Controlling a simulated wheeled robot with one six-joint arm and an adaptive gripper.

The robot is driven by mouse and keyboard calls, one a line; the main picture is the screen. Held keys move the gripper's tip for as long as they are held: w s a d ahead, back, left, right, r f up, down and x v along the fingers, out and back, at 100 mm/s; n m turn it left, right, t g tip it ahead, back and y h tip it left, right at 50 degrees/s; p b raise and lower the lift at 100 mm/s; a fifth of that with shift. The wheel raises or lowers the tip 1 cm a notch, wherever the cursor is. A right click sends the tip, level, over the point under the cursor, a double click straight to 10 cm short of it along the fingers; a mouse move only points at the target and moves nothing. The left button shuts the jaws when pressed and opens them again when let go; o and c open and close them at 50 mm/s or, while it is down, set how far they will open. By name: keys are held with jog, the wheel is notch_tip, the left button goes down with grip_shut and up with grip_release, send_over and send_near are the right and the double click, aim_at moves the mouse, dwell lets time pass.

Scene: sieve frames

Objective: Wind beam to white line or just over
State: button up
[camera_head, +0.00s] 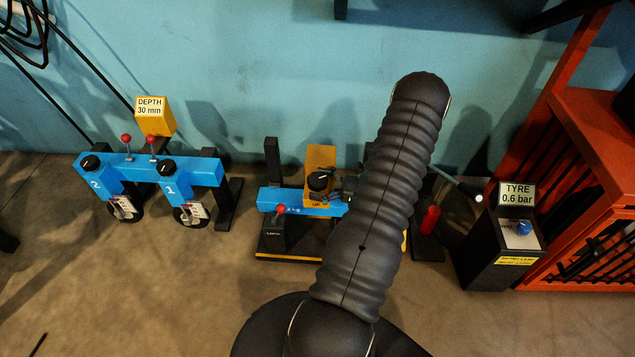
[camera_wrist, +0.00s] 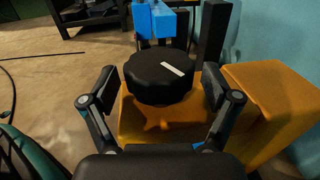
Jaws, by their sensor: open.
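A white line on the beam's scale is not visible. My arm hides the beam's right part.
A lever with a red ball (camera_head: 281,209) stands in front of the beam. Left is a blue two-unit frame (camera_head: 138,170) under a "DEPTH 30 mm" sign (camera_head: 150,107). Right are a "TYRE 0.6 bar" box (camera_head: 502,245) and an orange rack (camera_head: 590,120). The front floor is clear at left.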

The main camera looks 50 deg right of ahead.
jog(key=shift+w+a, duration=0.15)
jog(key=shift+w, duration=0.05)
jog(key=c, duration=1.2)
jog(key=shift+o, duration=0.2)
jog(key=shift+m+t+h, duration=0.3)
jog(key=shift+m+h, duration=0.1)
jog(key=shift+h, duration=0.2)
